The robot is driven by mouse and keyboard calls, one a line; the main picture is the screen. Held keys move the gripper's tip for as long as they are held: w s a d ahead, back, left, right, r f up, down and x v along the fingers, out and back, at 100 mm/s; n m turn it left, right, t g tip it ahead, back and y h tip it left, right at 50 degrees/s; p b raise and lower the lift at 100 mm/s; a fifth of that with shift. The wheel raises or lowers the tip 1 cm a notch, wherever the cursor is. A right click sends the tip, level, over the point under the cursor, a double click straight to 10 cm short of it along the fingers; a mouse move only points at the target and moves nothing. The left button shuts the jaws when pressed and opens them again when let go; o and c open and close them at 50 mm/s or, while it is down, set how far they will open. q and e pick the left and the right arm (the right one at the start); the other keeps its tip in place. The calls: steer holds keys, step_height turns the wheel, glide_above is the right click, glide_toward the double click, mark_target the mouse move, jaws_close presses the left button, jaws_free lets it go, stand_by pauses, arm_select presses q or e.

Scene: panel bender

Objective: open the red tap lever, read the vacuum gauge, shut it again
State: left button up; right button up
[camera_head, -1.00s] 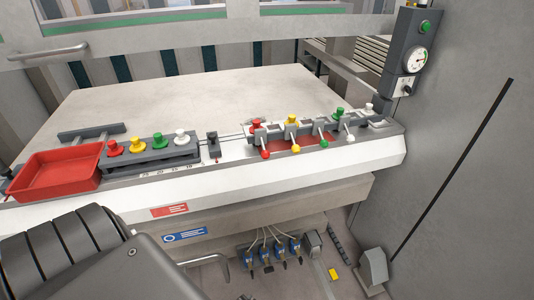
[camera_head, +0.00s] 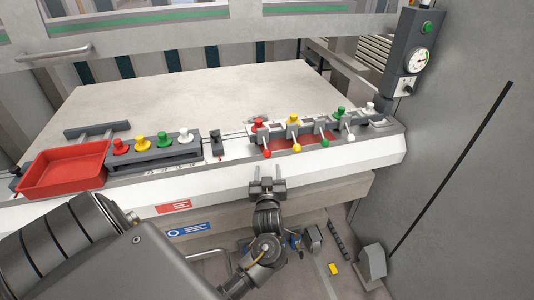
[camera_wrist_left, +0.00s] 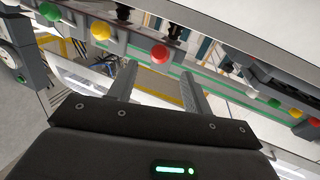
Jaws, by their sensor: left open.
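The red tap lever (camera_head: 267,153) is the leftmost in a row of taps on the machine's front ledge. Its red ball points toward me and also shows in the left wrist view (camera_wrist_left: 160,54). My left gripper (camera_head: 268,185) is open and empty, just in front of and below the red ball. In the left wrist view, the ball appears beyond and between its two fingers (camera_wrist_left: 157,76), not gripped. The round vacuum gauge (camera_head: 418,60) is on the grey post at the upper right; its reading is too small to tell. My right gripper is not in view.
Yellow (camera_head: 296,148), green (camera_head: 325,142) and white (camera_head: 351,138) levers stand close to the right of the red one. A row of coloured knobs (camera_head: 163,140) and a red tray (camera_head: 64,170) are to the left. The large flat bed (camera_head: 190,97) behind is clear.

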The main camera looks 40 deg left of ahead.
mark_target(267, 154)
arm_select(q)
steer(key=p+x, duration=0.2)
steer(key=x, duration=0.7)
steer(key=shift+c, duration=0.2)
steer(key=shift+w, duration=0.1)
jaws_close()
